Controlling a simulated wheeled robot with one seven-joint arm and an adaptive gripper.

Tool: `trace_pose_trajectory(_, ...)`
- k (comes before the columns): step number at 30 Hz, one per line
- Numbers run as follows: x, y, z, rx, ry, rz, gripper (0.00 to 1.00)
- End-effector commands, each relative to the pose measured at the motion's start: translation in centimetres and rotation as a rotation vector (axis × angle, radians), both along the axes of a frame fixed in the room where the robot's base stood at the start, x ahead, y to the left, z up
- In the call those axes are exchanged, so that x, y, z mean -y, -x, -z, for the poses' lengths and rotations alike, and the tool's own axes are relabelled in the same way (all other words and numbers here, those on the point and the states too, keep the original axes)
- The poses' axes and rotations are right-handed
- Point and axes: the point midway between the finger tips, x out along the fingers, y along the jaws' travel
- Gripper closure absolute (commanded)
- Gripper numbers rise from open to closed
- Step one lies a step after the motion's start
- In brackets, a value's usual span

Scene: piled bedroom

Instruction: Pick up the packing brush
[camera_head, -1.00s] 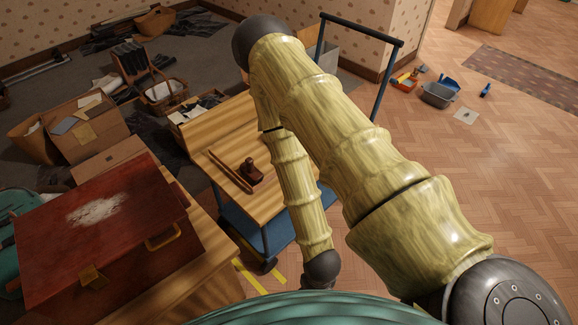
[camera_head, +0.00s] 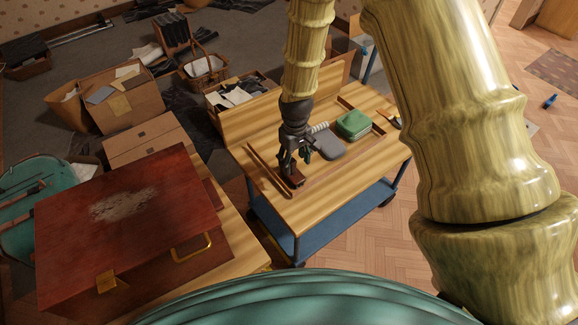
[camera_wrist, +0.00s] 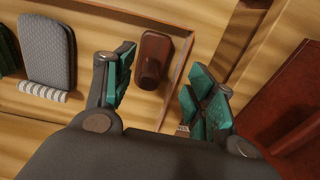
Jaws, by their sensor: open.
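A dark brown block with a raised rounded grip, which looks like the packing brush (camera_head: 295,182), lies on the wooden top of a cart (camera_head: 325,191). In the wrist view the brush (camera_wrist: 152,58) shows between my fingertips and just past them, nearer the left finger. My gripper (camera_head: 291,169) points down right over the brush and partly hides it in the head view. In the wrist view my gripper (camera_wrist: 162,78) is open, with green pads on both sides and nothing held. I cannot tell whether a finger touches the brush.
A thin wooden strip (camera_head: 265,170) lies close beside the brush. A grey pad (camera_head: 329,147) with a striped end and a green case (camera_head: 353,124) are also on the cart. A red-brown chest (camera_head: 115,225) stands at the left; boxes (camera_head: 145,140) are behind it.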

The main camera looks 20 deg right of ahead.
Motion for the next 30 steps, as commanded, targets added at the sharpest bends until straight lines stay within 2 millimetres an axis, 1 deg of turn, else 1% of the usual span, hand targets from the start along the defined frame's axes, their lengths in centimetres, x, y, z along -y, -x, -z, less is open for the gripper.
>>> trace_pose_trajectory(1, -0.1, -0.8, -0.7, 0.003, 0.001, -0.007, 0.45)
trace_pose_trajectory(3, -0.1, -1.3, -1.4, 0.002, 0.002, -0.014, 0.45)
trace_pose_trajectory(5, -0.2, -1.5, -1.7, 0.000, 0.002, -0.018, 0.45)
trace_pose_trajectory(7, -0.2, -1.7, -1.6, -0.002, 0.003, -0.021, 0.45)
trace_pose_trajectory(11, -0.1, -1.7, -0.4, -0.003, 0.002, -0.020, 0.45)
trace_pose_trajectory(18, 0.0, -1.6, 2.5, -0.002, 0.003, -0.019, 0.45)
trace_pose_trajectory(21, -0.1, -1.7, 3.2, -0.002, 0.003, -0.019, 0.45)
trace_pose_trajectory(28, -0.1, -1.7, 4.0, -0.001, 0.002, -0.020, 0.45)
trace_pose_trajectory(30, -0.1, -1.7, 4.6, -0.002, 0.003, -0.019, 0.45)
